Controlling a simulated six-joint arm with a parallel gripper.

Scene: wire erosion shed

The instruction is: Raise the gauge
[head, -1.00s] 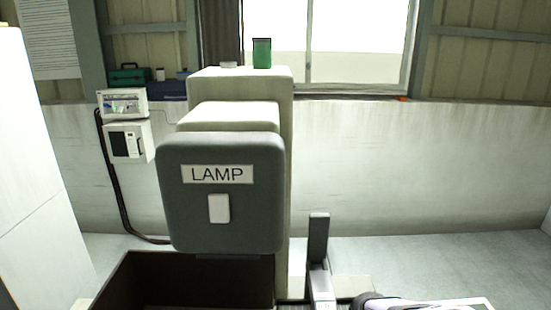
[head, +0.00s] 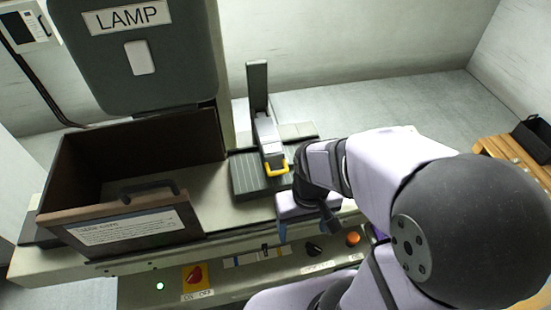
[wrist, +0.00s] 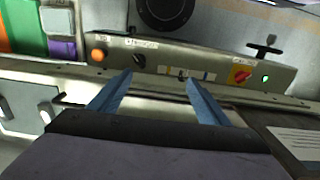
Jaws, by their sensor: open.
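A grey jointed piece with a yellow handle (head: 278,168), which may be the gauge, stands on a dark ribbed block in the head view. A dark upright post (head: 257,88) rises behind it. I cannot tell for sure which part is the gauge. My gripper (head: 308,225) is to the right and nearer the camera, apart from the yellow handle, with its blue fingers over the front of the machine. In the wrist view my gripper (wrist: 158,78) is open, with nothing between the fingers. The yellow handle is not visible in the wrist view.
An open brown box (head: 130,220) with a handle stands left on the machine bed, below the LAMP housing (head: 140,60). The front panel carries a red switch (head: 194,276), an orange button (head: 352,239) and a marked strip (wrist: 187,73). A wooden crate (head: 510,155) is far right.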

